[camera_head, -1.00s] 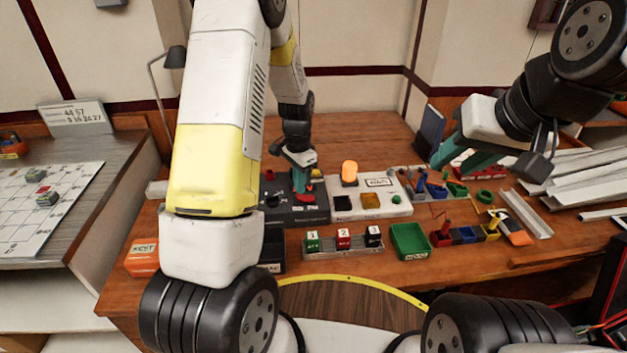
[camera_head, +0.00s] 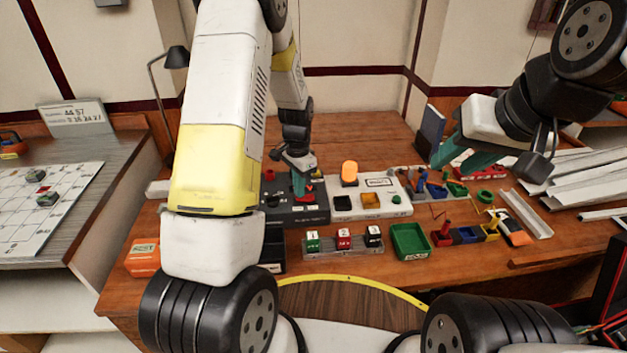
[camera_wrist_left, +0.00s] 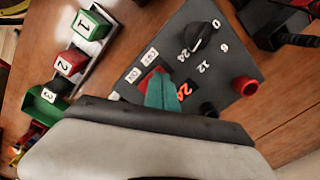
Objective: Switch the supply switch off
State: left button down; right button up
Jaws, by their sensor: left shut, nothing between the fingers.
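The dark grey supply box (camera_head: 312,215) stands on the wooden table; it also shows in the left wrist view (camera_wrist_left: 225,65) with a black dial, a lit red-orange display, and red and black terminals. The red supply switch (camera_wrist_left: 149,77) is on its face beside small white labels, partly hidden by my fingers. My left gripper (camera_wrist_left: 160,88) is shut and empty, its teal fingertips at the red switch; contact and the switch's position cannot be told. It also shows in the head view (camera_head: 299,186). My right gripper (camera_head: 450,163) is open and empty above the table's right part.
A white board (camera_head: 397,208) with a glowing orange lamp (camera_head: 349,172) stands right of the box. In front are numbered blocks (camera_head: 343,240) on a rail and a green tray (camera_head: 398,252). Coloured parts and metal channels crowd the right side.

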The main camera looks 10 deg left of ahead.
pick_arm(q)
jog(key=shift+f, duration=0.3)
jog(key=shift+r, duration=3.55)
jog(key=s+d+r+n+t+h, duration=0.1)
jog(key=s+r+n+t, duration=0.1)
jog(key=s+r, duration=0.45)
jog(key=s+r+n+t, duration=0.1)
jog(key=s+r+n, duration=0.15)
jog(key=r, duration=0.75)
jog(key=s+r+n+t, duration=0.1)
jog(key=s+r+n, duration=0.1)
jog(key=s, duration=0.5)
jog(key=s+d+r+n+t+h, duration=0.1)
jog(key=s+r, duration=0.3)
jog(key=s, duration=0.4)
jog(key=shift+s+d+r+n+t, duration=0.15)
jog(key=shift+r+n+t, duration=0.25)
jog(key=shift+t, duration=0.2)
pick_arm(e)
jog(key=shift+w, duration=0.1)
